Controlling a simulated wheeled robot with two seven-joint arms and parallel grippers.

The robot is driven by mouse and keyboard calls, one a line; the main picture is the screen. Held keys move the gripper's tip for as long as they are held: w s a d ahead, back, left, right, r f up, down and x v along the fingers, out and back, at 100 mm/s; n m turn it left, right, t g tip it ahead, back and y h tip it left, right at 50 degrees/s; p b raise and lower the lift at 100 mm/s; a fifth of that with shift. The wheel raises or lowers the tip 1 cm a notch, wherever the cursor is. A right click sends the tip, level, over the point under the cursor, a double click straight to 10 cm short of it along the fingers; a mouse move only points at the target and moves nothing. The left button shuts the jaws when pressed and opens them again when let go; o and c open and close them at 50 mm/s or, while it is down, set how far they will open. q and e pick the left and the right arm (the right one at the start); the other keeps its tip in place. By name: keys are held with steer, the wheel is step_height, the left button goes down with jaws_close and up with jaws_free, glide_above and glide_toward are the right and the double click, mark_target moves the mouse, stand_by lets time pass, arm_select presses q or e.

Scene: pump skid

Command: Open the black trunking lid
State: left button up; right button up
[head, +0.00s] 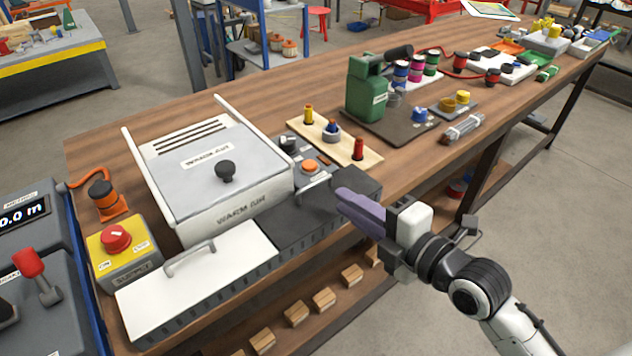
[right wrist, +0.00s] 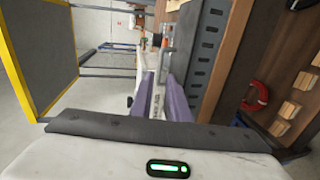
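The black trunking lid (head: 298,229) lies flat on the slotted trunking at the front of the bench, just right of a white trunking lid (head: 215,275). A pale bar handle (head: 313,184) shows near the black lid's back edge. My right gripper (head: 345,200) has purple fingers and is over the right part of the black lid, partly hiding it. In the right wrist view, its fingers (right wrist: 163,100) stand apart with nothing between them. The slotted trunking side (right wrist: 206,50) runs right beside them. My left gripper is not in view.
A grey and white warm-air box (head: 215,165) stands behind the trunking. A yellow box with a red button (head: 116,240) is at the left. A wooden board with coloured pegs (head: 332,135) and a green unit (head: 366,92) stand behind. Open floor lies at the right.

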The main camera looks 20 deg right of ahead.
mark_target(316, 182)
steer(key=x, duration=1)
jaws_close()
steer(key=shift+f, duration=0.15)
stand_by(1.1)
